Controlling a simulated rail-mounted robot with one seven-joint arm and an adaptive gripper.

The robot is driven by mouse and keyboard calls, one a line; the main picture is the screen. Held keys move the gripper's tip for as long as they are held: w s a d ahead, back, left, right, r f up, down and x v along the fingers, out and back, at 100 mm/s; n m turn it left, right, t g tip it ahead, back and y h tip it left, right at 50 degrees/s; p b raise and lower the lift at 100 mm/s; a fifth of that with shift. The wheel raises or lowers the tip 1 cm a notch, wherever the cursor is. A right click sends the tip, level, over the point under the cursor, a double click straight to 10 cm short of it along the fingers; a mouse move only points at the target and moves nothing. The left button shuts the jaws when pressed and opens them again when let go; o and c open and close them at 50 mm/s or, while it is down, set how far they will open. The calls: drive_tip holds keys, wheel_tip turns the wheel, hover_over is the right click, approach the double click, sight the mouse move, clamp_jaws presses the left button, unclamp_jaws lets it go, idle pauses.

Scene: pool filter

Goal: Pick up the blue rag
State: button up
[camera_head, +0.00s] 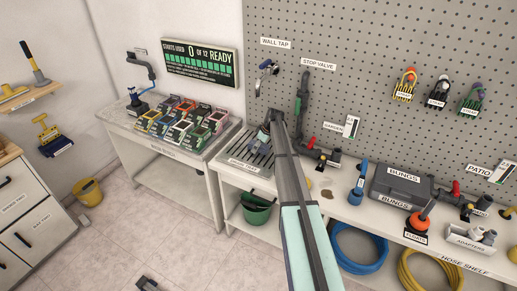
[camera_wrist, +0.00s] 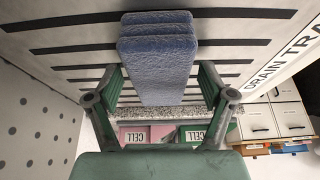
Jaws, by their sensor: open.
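The blue rag (camera_wrist: 158,55) looks like a thick, folded stack in the wrist view. It lies on the slatted drain tray (camera_wrist: 75,48). My gripper (camera_wrist: 160,88) is open, with one finger on each side of the rag's lower part and visible gaps between them. In the head view my gripper (camera_head: 271,124) is over the drain tray (camera_head: 239,156), at the end of my arm. The rag is largely hidden by the gripper there.
A counter with several coloured cell boxes (camera_head: 183,117) stands left of the tray. A stop valve pipe (camera_head: 302,95) rises close to the right of my gripper, before the pegboard (camera_head: 345,60). A green bucket (camera_head: 257,209) sits below.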

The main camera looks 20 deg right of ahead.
drive_tip(key=shift+f, duration=0.1)
idle(0.4)
drive_tip(key=c, duration=1.1)
